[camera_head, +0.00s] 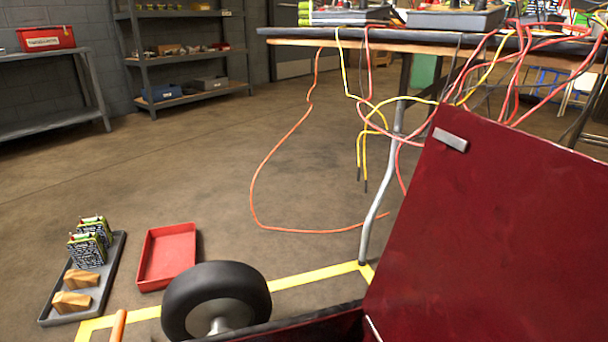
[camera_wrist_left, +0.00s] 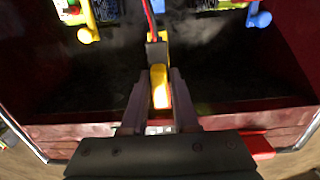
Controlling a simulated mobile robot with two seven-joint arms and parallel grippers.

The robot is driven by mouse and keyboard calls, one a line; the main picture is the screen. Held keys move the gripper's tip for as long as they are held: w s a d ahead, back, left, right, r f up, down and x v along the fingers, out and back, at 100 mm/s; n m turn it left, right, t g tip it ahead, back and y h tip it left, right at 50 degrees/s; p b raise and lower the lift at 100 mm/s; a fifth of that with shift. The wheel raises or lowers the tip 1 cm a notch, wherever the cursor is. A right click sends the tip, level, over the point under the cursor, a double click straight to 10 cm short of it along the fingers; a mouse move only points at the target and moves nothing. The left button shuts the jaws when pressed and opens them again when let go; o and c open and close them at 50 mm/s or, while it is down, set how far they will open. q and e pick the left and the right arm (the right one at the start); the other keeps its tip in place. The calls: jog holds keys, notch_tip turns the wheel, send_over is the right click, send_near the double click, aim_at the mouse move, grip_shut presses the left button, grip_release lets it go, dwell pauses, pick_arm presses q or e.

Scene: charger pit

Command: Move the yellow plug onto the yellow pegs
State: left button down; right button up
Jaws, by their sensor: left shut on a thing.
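In the left wrist view, my left gripper (camera_wrist_left: 160,88) is shut on the yellow plug (camera_wrist_left: 159,76), which sits between its two dark fingers. A red cable runs up the picture from a grey piece just beyond the plug. Yellow rounded parts (camera_wrist_left: 88,34) stand at the top left, apart from the plug. They may be the yellow pegs, but I cannot tell for sure. The gripper is over the dark inside of a dark red box. In the head view neither gripper shows, and the raised dark red lid (camera_head: 490,220) hides much of the right side.
A blue rounded part (camera_wrist_left: 258,18) is at the wrist view's top right. In the head view, a black wheel (camera_head: 215,298), an empty red tray (camera_head: 168,258) and a grey tray (camera_head: 52,314) with batteries and wooden blocks are low left. Loose cables hang from the workbench (camera_head: 400,43).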

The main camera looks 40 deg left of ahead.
pick_arm(q)
jog(key=shift+f+b, duration=0.55)
jog(key=shift+f, duration=0.25)
jog(key=c, duration=0.6)
grip_release()
jog(key=shift+r, duration=0.15)
notch_tip(320, 180, up, 9)
jog(key=p, duration=0.6)
jog(key=shift+p, duration=0.4)
jog(key=shift+r, duration=0.35)
jog(key=shift+r+p, duration=0.1)
jog(key=shift+p, duration=0.2)
